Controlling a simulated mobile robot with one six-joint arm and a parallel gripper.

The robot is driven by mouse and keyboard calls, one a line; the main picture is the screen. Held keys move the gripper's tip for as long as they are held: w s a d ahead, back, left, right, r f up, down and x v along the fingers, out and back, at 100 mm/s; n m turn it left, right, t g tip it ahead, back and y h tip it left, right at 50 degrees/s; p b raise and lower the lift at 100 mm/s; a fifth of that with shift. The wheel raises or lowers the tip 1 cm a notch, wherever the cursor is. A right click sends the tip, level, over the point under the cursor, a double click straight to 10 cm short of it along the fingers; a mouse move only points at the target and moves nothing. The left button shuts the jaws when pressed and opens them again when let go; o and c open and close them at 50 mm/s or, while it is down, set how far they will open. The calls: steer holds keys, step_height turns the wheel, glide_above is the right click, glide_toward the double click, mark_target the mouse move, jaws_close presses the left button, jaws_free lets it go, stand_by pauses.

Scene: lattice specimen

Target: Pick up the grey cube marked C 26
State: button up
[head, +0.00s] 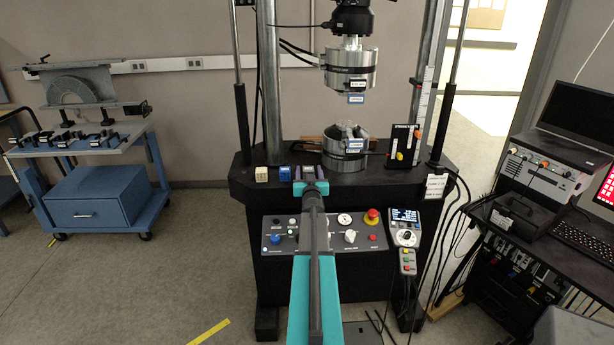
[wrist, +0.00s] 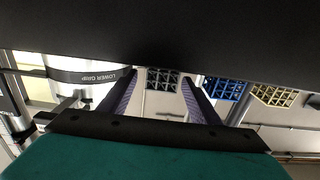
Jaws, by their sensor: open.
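The grey cube (wrist: 162,79) has an open lattice face and shows in the wrist view, between my two fingers and beyond them. No marking can be read on it. In the head view my gripper (head: 309,173) reaches over the front of the machine's black table, and the grey cube cannot be made out clearly between its fingers. My gripper is open, with a finger on either side of the cube's outline in the wrist view. Whether the fingers reach alongside the cube cannot be told.
A blue cube (head: 285,173) and a pale yellow cube (head: 261,174) stand in a row left of my gripper on the black table (head: 240,187). The metal lower grip (head: 345,150) stands behind and right. A control panel (head: 292,240) is below. A black block with knobs (head: 403,145) stands further right.

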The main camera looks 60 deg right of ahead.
mark_target(309, 171)
steer(key=shift+c, duration=0.4)
steer(key=c, duration=1)
steer(key=shift+c, duration=0.2)
steer(key=shift+r, duration=0.15)
steer(key=shift+r+b, duration=0.35)
steer(key=shift+r, duration=0.5)
steer(key=shift+s+a+r, duration=0.15)
steer(key=shift+r, duration=0.25)
steer(key=shift+s+a+r, duration=0.1)
steer(key=shift+a+r, duration=0.05)
steer(key=shift+r, duration=0.25)
steer(key=s+d+r+v, duration=0.1)
steer(key=s+v, duration=0.1)
steer(key=v, duration=1.3)
steer(key=shift+r, duration=0.25)
steer(key=shift+d, duration=0.15)
